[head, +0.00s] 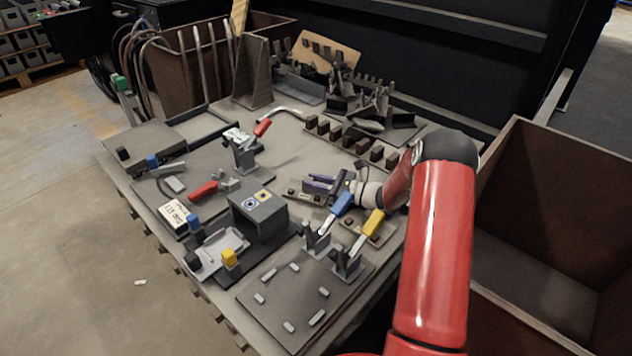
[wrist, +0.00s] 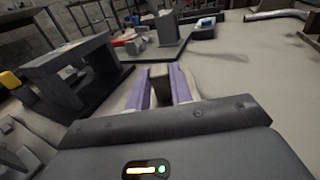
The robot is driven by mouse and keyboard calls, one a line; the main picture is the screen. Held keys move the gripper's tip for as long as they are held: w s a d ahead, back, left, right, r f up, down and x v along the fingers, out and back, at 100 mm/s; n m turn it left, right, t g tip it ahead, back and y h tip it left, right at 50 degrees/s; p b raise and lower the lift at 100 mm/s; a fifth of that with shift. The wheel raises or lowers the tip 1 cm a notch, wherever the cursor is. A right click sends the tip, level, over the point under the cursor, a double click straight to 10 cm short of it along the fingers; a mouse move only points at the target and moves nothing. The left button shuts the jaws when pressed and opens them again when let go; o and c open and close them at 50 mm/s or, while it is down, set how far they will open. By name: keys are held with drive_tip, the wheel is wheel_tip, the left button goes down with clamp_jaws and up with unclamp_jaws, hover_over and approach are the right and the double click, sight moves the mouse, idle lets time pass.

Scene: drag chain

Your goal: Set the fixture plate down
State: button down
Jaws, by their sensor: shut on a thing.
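My gripper (head: 319,184) is low over the middle of the table, pointing left. In the wrist view its two purple fingers (wrist: 160,84) are shut on a dark upright block (wrist: 160,90). The block seems to belong to a small beige plate (head: 303,195) with dark studs, probably the fixture plate. This plate shows just under and in front of the fingers in the head view. Most of it is hidden by the fingers and wrist, so I cannot tell whether it touches the table (head: 290,150).
A dark grey box (head: 262,214) stands left of my gripper. Blue-handled (head: 341,204) and yellow-handled (head: 374,222) clamps stand close in front. A row of brown blocks (head: 350,141) lies behind. A brown bin (head: 540,270) is right of the table. Bare tabletop shows behind the gripper.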

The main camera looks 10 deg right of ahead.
drive_tip(key=shift+f, duration=0.1)
drive_tip(key=c, duration=1.2)
unclamp_jaws()
drive_tip(key=shift+o, duration=0.2)
